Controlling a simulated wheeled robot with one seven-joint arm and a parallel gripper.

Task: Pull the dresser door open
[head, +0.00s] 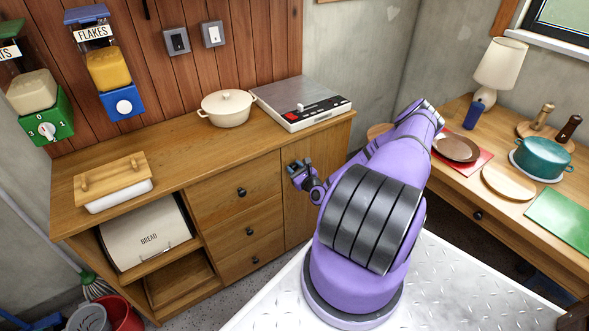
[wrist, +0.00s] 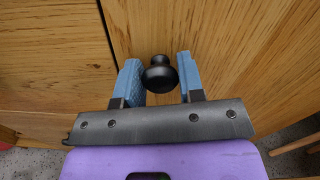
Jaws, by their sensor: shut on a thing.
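The wooden dresser (head: 222,152) stands against the wall. Its door (head: 296,222) is the plain panel to the right of the drawers, partly hidden by my arm. The door looks flush with the front, or nearly so. In the wrist view, the door (wrist: 235,45) faces me, with a dark seam along its left edge. A round black knob (wrist: 158,78) on it sits between the blue fingers of my gripper (wrist: 158,76). My gripper is shut on the knob. In the head view, my gripper (head: 298,172) is at the door's upper part, and the knob is hidden.
Drawers with black knobs (head: 242,192) lie left of the door. A cream pot (head: 227,108) and a grey appliance (head: 300,103) stand on the dresser top. A side table (head: 470,180) with dishes and a lamp (head: 500,63) is at the right. Buckets (head: 122,312) stand at lower left.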

